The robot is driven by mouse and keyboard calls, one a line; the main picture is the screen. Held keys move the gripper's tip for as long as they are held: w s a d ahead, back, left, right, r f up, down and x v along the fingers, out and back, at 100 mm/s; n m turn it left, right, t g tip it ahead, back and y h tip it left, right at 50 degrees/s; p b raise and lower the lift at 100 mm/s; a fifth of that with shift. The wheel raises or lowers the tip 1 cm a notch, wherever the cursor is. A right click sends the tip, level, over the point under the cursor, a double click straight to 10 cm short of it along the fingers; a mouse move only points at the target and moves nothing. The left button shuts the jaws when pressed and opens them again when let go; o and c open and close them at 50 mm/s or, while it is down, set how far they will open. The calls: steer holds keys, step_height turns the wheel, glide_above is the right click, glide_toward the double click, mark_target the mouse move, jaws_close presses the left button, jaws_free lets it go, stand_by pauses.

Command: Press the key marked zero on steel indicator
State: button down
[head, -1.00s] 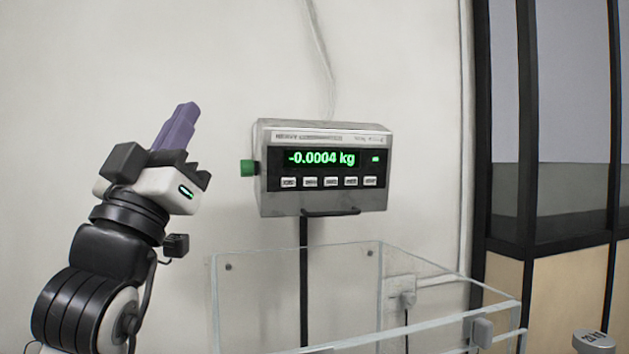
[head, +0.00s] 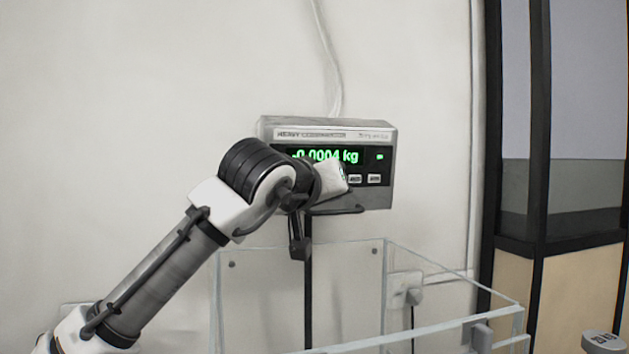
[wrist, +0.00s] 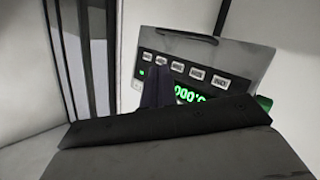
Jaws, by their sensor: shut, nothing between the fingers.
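The steel indicator (head: 330,124) hangs on a post in front of the wall, its green display reading -0.0004 kg, partly covered by my arm. Two white keys (head: 365,179) show right of my gripper; the others are hidden behind it. In the wrist view the indicator (wrist: 232,57) appears upside down with its row of several keys (wrist: 177,67); their markings are too small to read. I cannot tell whether the tips touch. The head view hides the fingers.
A clear-walled enclosure (head: 440,264) stands below the indicator. A wall socket (head: 406,288) with a plug is behind it. A dark-framed partition (head: 515,120) stands at right, and a grey metal weight (head: 602,342) is at the lower right corner. The wall at left is clear.

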steer(key=shift+w+r, duration=0.1)
steer(key=w+a+r+p, duration=0.1)
steer(key=w+a+p, duration=0.1)
steer(key=w+p, duration=0.3)
steer(key=shift+w+a, duration=0.3)
steer(key=shift+w, duration=1.25)
steer(key=shift+w+r+p, duration=0.1)
steer(key=shift+p, duration=0.25)
stand_by(0.7)
steer(key=shift+w+a, duration=0.15)
steer(key=shift+w, duration=0.2)
